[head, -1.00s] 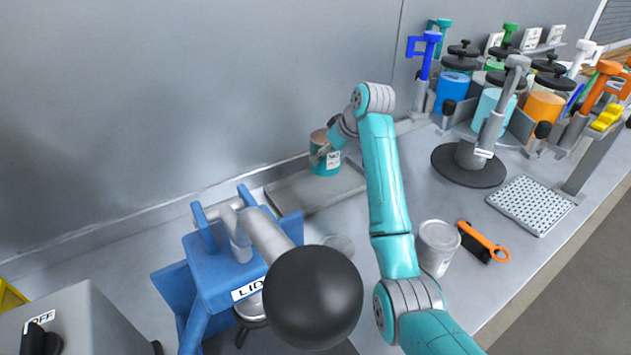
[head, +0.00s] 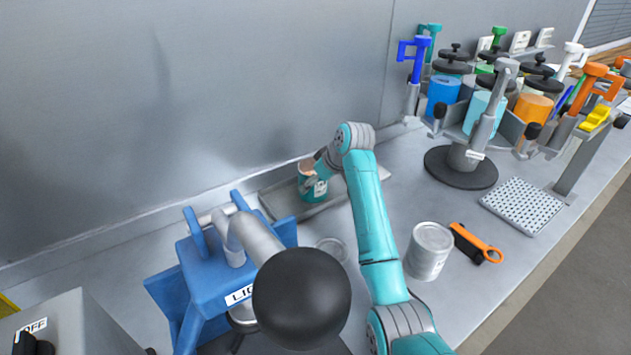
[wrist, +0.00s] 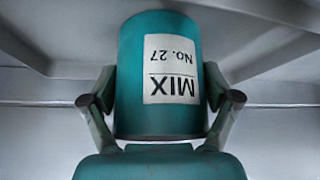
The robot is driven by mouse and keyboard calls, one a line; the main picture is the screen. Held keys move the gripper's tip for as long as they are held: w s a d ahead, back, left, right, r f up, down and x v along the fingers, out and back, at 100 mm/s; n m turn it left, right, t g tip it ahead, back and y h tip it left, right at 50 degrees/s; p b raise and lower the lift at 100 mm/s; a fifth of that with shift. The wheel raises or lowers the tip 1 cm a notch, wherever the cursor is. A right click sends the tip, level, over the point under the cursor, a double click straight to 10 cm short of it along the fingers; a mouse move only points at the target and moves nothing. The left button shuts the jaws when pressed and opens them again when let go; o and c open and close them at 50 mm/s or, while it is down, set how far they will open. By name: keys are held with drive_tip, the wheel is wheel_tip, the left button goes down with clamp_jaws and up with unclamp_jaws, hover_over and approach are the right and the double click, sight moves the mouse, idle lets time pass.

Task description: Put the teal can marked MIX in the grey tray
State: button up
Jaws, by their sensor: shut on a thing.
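The teal can (head: 313,187) is at the grey tray (head: 287,207) by the back wall. In the wrist view the can (wrist: 137,75) fills the middle, with a white label reading MIX, No. 27, upside down in the picture. My gripper (head: 318,178) is shut on the can, with one finger on each side of it in the wrist view (wrist: 160,102). The can looks upright in the head view. Its base is low over the tray floor; I cannot tell whether it touches. My arm hides part of the tray's right side.
A blue stand with a black-knobbed lever (head: 302,298) is in front of the tray. A clear round lid (head: 331,249), a white can (head: 429,251) and an orange-handled brush (head: 477,245) lie to the right. A carousel of coloured cans (head: 485,110) stands at back right.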

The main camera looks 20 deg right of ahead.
drive_tip(key=o, duration=1.4)
drive_tip(key=shift+c, duration=0.2)
drive_tip(key=v, duration=1.2)
drive_tip(key=shift+r, duration=0.1)
